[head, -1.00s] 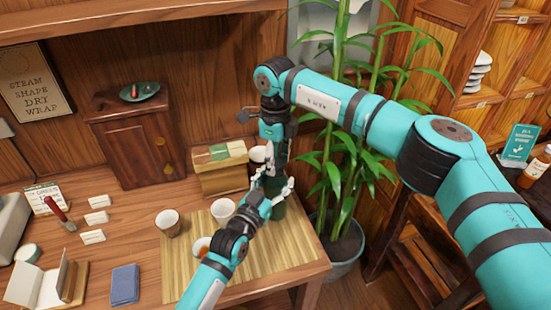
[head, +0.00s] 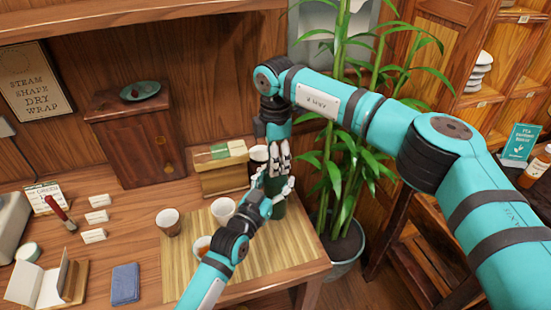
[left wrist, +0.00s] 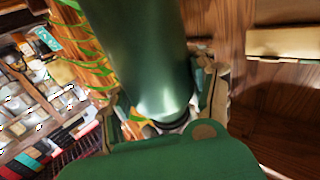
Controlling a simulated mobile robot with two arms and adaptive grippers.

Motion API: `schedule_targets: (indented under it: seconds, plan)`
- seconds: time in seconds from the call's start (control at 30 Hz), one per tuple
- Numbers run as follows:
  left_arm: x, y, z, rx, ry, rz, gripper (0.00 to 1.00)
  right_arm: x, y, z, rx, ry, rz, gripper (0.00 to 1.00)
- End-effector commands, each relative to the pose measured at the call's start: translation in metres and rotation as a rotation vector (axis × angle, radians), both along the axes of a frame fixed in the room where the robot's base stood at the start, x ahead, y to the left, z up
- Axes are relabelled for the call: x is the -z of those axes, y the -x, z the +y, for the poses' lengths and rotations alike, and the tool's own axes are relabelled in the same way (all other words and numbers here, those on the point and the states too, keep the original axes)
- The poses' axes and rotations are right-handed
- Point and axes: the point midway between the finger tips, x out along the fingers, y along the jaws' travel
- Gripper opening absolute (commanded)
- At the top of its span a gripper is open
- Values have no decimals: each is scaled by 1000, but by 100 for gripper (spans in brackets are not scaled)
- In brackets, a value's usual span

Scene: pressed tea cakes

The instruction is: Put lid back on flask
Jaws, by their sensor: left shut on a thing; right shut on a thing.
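The dark green flask (head: 279,208) stands at the right edge of the bamboo mat, partly hidden by my left gripper. My left gripper (head: 272,188) is shut around its upper part. In the left wrist view the flask (left wrist: 150,60) is a large shiny green cylinder between the fingers, with a dark ring at its lower end. My right gripper (head: 281,160) is directly above the flask, fingers pointing down and shut. The lid in it is hidden by the fingers; I cannot tell whether it touches the flask.
The bamboo mat (head: 185,275) bears cups (head: 168,222) and (head: 223,209). A box with a green band (head: 220,170) stands behind. A potted bamboo plant (head: 340,250) is close to the right of the table. A wooden cabinet (head: 140,150) stands at the back left.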

Motion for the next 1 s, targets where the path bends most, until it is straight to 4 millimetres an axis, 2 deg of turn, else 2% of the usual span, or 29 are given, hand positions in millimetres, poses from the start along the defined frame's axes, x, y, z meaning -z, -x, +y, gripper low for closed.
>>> schedule_targets:
  seconds: [0.2, 0.4, 0.73, 0.77, 0.9, 1.0]
  plan:
    - [1, 0, 0, 0, -1, 2, 0, -1, -1, -1, 491, 0, -3, 30]
    - [1, 0, 0, 0, -1, 2, 0, -1, -1, -1, 737, 0, -4, 30]
    - [1, 0, 0, 0, -1, 3, 0, -1, -2, -1, 767, 0, -4, 30]
    - [1, 0, 0, 0, -1, 3, 0, -1, -2, -1, 767, 0, -4, 42]
    - [1, 0, 0, 0, -1, 3, 0, -1, -1, -1, 766, 0, -4, 61]
    - [1, 0, 0, 0, -1, 3, 0, 0, -1, -1, 765, 0, -3, 63]
